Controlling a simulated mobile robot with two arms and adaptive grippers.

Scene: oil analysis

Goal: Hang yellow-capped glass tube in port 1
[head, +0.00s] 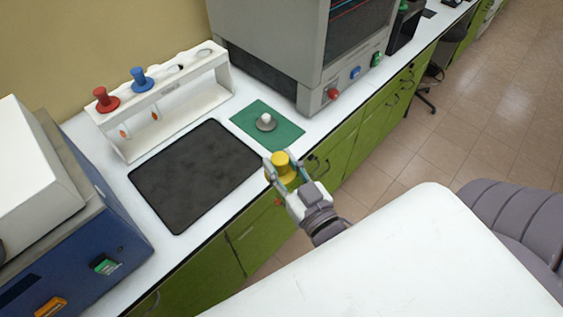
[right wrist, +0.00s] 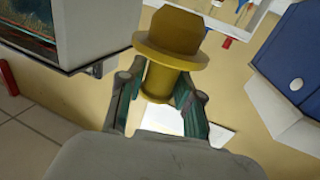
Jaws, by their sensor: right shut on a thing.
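My right gripper (head: 284,173) is shut on the yellow cap (head: 281,161) in the head view, in front of the counter's edge. In the right wrist view the yellow cap (right wrist: 172,32) stands up between the two fingers of the gripper (right wrist: 160,88), with its wide flange above them. The glass tube below the cap cannot be made out. A white rack (head: 165,115) stands at the back of the counter, apart from the gripper. A red-capped tube (head: 106,99) and a blue-capped tube (head: 141,80) hang in it; the places to their right look empty. No port numbers are readable. My left gripper is not in view.
A black mat (head: 195,175) lies before the rack. A green mat (head: 285,133) with a small white-knobbed object (head: 265,122) lies right of it. A blue and white machine (head: 95,205) stands left, a grey cabinet-like device (head: 310,60) behind right.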

